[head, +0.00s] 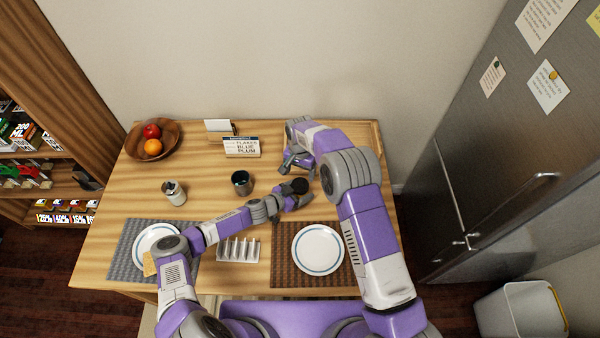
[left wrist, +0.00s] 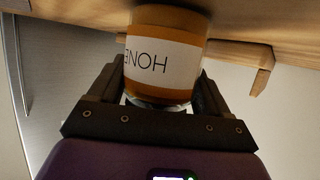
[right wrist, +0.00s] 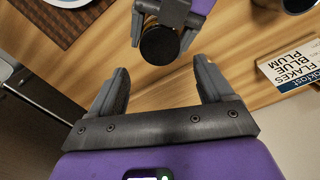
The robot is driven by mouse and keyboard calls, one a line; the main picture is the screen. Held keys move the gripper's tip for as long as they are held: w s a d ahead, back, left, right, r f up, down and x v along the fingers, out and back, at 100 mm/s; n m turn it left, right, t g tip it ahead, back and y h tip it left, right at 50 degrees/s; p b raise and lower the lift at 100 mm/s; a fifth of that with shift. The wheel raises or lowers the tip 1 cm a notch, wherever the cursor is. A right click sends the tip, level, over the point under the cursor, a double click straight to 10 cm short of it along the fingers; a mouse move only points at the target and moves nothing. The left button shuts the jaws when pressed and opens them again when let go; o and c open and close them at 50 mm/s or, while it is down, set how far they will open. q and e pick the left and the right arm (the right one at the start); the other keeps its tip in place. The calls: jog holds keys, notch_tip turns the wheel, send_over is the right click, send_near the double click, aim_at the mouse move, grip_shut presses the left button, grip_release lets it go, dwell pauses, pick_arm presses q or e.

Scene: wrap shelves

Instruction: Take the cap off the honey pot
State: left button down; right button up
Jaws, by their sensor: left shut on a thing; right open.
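The honey pot (left wrist: 165,55) has an amber body and a white label reading HONE, upside down in the left wrist view. My left gripper (head: 290,194) is shut on its body, and its fingers (left wrist: 160,85) sit on both sides of the jar. The black round cap (head: 300,186) is on top of the pot; in the right wrist view the cap (right wrist: 159,45) faces the camera and hides most of the pot. My right gripper (right wrist: 160,68) is open and empty, with the cap just beyond its fingertips; in the head view the right gripper (head: 296,162) is behind the pot.
A dark green cup (head: 241,183) and a pale canister (head: 174,193) stand left of the pot. A box (head: 241,147) and a fruit bowl (head: 130,144) are at the back. A white rack (head: 238,250) and a plate (head: 318,250) on a brown mat (head: 285,275) are in front.

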aim_at(300, 184)
notch_tip(300, 184, down, 7)
jog(key=shift+f, duration=0.2)
dwell(0.3)
jog(key=c, duration=0.9)
jog(key=o, duration=1.2)
